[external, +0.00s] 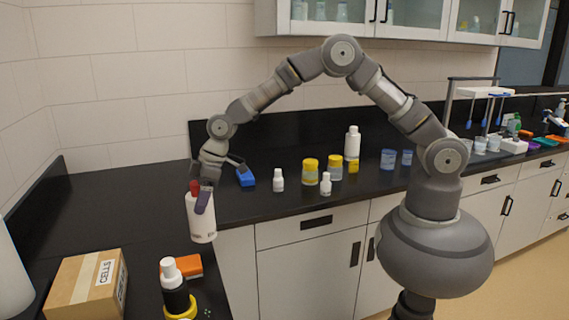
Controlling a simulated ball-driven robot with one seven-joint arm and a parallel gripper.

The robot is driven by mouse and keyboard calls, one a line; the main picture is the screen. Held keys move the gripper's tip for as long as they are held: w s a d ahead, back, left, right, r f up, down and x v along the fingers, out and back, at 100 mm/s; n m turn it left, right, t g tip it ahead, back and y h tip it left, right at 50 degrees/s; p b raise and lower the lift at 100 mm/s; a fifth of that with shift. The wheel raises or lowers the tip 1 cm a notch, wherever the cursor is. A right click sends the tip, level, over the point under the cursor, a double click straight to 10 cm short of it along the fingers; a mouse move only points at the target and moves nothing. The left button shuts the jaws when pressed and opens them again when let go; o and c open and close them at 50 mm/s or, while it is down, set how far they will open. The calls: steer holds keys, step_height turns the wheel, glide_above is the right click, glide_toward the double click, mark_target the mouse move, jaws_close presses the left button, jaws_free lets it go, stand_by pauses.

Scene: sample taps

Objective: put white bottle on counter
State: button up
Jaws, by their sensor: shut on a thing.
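A white bottle (201,224) with a red cap hangs upright in my gripper (203,197), which is shut on its upper part. The bottle is in front of the inner corner of the black counter (123,215). I cannot tell whether its base touches anything. Other white bottles stand on the counter: a small one (278,180), another small one (325,184) and a taller one (352,143).
Yellow-lidded jars (310,172), a blue item (246,178) and blue cups (388,159) stand along the back counter. A cardboard box (88,286), a black bottle with white cap (175,289) and an orange item (188,266) are at lower left. The left counter's middle is clear.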

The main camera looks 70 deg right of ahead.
steer(key=w+a+f+b, duration=0.1)
steer(key=w+a+f, duration=0.1)
steer(key=w+f, duration=0.1)
steer(key=shift+w+f, duration=0.4)
steer(key=shift+w, duration=0.5)
steer(key=shift+f, duration=0.1)
steer(key=o, duration=1.7)
steer(key=shift+f, duration=0.1)
steer(key=shift+o, duration=0.2)
